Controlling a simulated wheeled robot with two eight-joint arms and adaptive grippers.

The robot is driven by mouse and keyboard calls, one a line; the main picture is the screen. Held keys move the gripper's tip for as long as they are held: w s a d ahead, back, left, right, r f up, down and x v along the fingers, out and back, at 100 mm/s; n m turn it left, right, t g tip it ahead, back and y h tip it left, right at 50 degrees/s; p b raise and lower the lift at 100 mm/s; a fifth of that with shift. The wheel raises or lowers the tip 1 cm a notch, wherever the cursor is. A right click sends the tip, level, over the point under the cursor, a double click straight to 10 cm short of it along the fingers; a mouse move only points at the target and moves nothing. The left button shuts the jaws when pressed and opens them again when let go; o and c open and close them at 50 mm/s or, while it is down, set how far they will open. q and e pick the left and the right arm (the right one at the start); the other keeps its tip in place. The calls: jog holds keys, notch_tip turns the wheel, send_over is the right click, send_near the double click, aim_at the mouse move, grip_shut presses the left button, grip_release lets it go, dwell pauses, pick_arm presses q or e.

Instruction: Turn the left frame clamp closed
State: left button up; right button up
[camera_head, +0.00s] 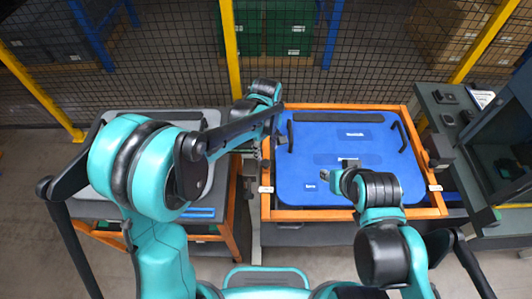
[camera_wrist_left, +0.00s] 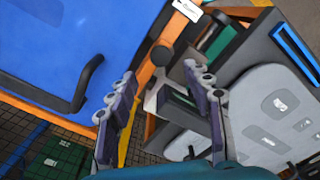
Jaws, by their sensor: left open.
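The left frame clamp (camera_wrist_left: 160,55) shows in the left wrist view as a dark round knob at the edge of the orange frame (camera_wrist_left: 146,74). In the head view my left forearm and wrist largely hide that spot. My left gripper (camera_head: 262,138) is over the left side of the frame. In the left wrist view its two fingers (camera_wrist_left: 162,80) are spread, with the knob between and beyond the tips; I cannot tell whether they touch it. My right gripper (camera_head: 343,173) is above the blue panel (camera_head: 310,185); its jaw gap is unclear.
The panel has black handles (camera_wrist_left: 88,82). A dark clamp (camera_head: 437,150) is on the frame's right side. A grey panel on a second stand (camera_head: 225,225) is at the left. A dark machine (camera_head: 480,150) stands at the right. A mesh fence with yellow posts (camera_head: 230,45) is behind.

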aim_at(266, 163)
pick_arm(q)
notch_tip(266, 163, down, 7)
jog(key=shift+f+b, duration=0.1)
jog(key=shift+b, duration=0.45)
grip_shut()
